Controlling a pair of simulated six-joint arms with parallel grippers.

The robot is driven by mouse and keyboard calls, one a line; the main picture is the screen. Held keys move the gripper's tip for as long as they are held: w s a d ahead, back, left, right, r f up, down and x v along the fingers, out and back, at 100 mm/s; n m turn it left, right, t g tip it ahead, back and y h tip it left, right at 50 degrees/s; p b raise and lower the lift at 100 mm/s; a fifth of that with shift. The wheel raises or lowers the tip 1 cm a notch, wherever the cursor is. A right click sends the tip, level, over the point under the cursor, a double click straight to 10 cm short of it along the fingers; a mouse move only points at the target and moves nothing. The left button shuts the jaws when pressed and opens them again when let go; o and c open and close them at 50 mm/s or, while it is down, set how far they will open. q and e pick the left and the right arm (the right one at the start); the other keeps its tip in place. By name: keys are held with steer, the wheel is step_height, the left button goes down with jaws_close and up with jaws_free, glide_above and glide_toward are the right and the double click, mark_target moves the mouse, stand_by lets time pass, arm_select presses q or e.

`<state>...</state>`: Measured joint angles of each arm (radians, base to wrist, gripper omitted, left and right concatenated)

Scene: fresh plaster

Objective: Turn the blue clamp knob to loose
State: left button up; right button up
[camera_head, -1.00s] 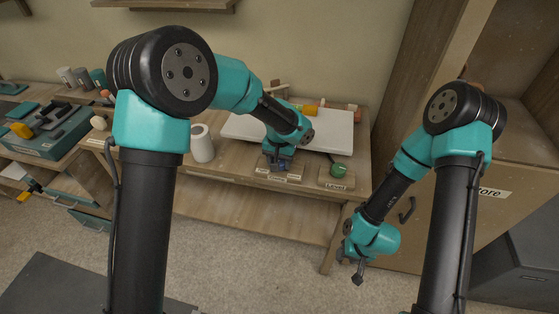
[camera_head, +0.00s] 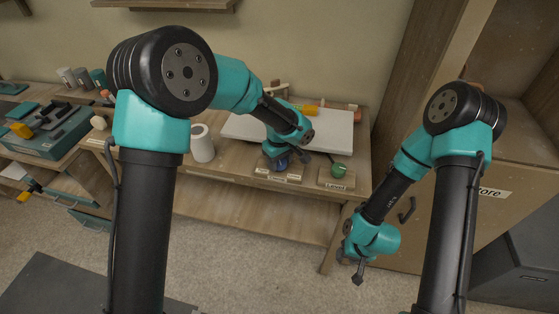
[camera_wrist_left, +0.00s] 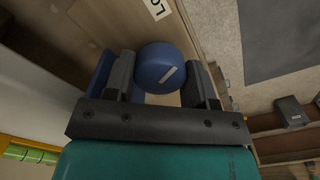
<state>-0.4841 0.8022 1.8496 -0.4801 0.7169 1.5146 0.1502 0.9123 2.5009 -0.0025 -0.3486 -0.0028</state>
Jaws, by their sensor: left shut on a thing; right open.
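The blue clamp knob (camera_wrist_left: 158,66) is round with a short white mark on its face, seen tilted in the left wrist view. My left gripper (camera_wrist_left: 163,80) is shut on it, one finger on each side. In the head view my left gripper (camera_head: 284,163) is at the bench front, partly hiding the knob (camera_head: 282,165). A white label (camera_wrist_left: 157,8) starting "Lo" is beside the knob, cut by the picture edge. My right gripper (camera_head: 357,270) is open and empty, low in front of the bench, well away from the knob.
A green knob (camera_head: 338,170) on a "Level" plate is just right of the clamp. A white cylinder (camera_head: 202,144) stands to the left. A white board (camera_head: 340,128) lies behind. A cabinet (camera_head: 440,215) stands at the right, near my right arm.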

arm_select(q)
steer(key=n, duration=0.3)
steer(key=shift+n, duration=0.3)
stand_by(0.4)
steer(key=o, duration=0.9)
steer(key=shift+a, duration=0.1)
steer(key=shift+r, duration=0.1)
